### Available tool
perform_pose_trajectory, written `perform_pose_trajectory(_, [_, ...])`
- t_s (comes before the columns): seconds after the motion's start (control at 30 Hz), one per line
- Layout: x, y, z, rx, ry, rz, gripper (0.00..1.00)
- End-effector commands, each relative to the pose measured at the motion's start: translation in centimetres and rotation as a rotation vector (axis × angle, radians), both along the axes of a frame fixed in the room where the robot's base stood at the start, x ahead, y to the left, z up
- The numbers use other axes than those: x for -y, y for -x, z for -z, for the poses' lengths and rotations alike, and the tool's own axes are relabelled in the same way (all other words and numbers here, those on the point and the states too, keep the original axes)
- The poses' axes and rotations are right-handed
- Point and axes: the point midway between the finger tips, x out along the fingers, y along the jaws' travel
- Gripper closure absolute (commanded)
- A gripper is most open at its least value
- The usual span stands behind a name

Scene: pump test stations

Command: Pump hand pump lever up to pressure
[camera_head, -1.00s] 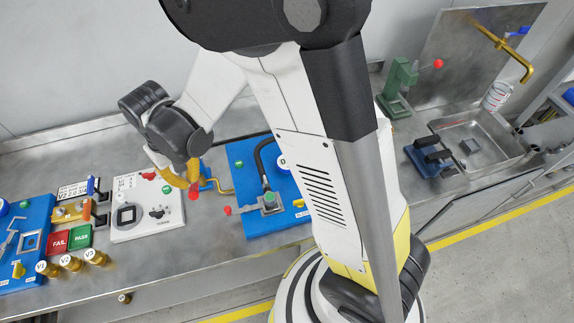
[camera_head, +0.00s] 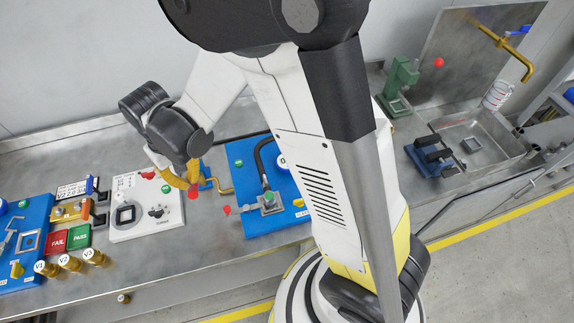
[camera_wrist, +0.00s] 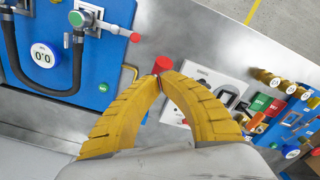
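My gripper (camera_wrist: 160,79) has yellow fingers whose tips come together at a red cylindrical knob (camera_wrist: 162,64). The knob also shows below the fingers in the head view (camera_head: 193,194). The fingers look shut on it, and what it joins to is hidden. On the blue board (camera_head: 240,154), a grey fitting with a green top (camera_head: 268,199) has a lever with a red tip (camera_head: 227,210). That lever (camera_wrist: 122,32) lies apart from my fingers in the wrist view. The round gauge (camera_wrist: 43,56) reads 0.0.
A white panel (camera_head: 150,223) lies left of the blue board. Farther left are red FAIL (camera_head: 56,241) and green PASS (camera_head: 79,235) blocks and several brass fittings. A brass pipe (camera_head: 223,190) runs close beside my fingers. A green press-like stand (camera_head: 401,75) and a metal sink stand right.

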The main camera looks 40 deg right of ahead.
Motion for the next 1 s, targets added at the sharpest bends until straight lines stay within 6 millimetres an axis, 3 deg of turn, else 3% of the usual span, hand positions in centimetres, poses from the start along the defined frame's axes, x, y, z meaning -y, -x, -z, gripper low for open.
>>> perform_pose_trajectory(1.0, [0.0,0.0,6.4,0.000,0.000,0.000,1.00])
